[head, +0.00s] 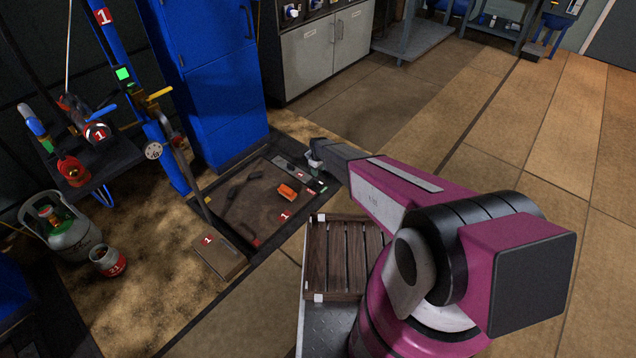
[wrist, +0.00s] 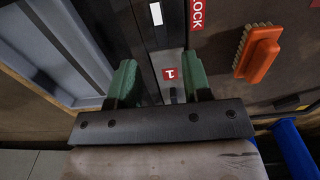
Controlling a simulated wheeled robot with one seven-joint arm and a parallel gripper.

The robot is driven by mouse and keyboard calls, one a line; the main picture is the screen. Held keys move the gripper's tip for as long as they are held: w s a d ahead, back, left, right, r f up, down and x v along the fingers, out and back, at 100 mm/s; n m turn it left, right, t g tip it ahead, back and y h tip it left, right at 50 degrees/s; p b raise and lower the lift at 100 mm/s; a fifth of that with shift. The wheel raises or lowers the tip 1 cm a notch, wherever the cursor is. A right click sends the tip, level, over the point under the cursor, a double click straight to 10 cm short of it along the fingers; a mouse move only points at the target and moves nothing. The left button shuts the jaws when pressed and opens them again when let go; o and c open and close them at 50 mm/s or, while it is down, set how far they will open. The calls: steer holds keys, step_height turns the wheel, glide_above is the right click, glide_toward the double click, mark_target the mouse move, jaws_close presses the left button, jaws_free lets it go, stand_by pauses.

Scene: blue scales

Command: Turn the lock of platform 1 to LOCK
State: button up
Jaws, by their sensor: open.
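My gripper (wrist: 161,84) is open, its two green fingers apart on either side of a light metal plate (wrist: 170,66) in the wrist view. The plate bears a red label "1" (wrist: 169,74). A small dark lever-like piece (wrist: 173,96), probably the lock handle, shows between the fingers, partly hidden by my gripper's body; its setting and any contact cannot be told. A red label ending in "OCK" (wrist: 196,15) lies beyond the right finger. In the head view, my gripper (head: 314,158) is low over the right edge of the platform (head: 245,186).
An orange brush (head: 287,192) lies on the platform. A wooden slatted pallet (head: 344,258) is near my arm. A blue cabinet (head: 215,80) stands behind the platform; gas bottles (head: 68,235) stand at left. Tiled floor at right is clear.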

mark_target(318, 181)
step_height(318, 181, down, 9)
steer(key=shift+f, duration=0.1)
stand_by(0.3)
jaws_close()
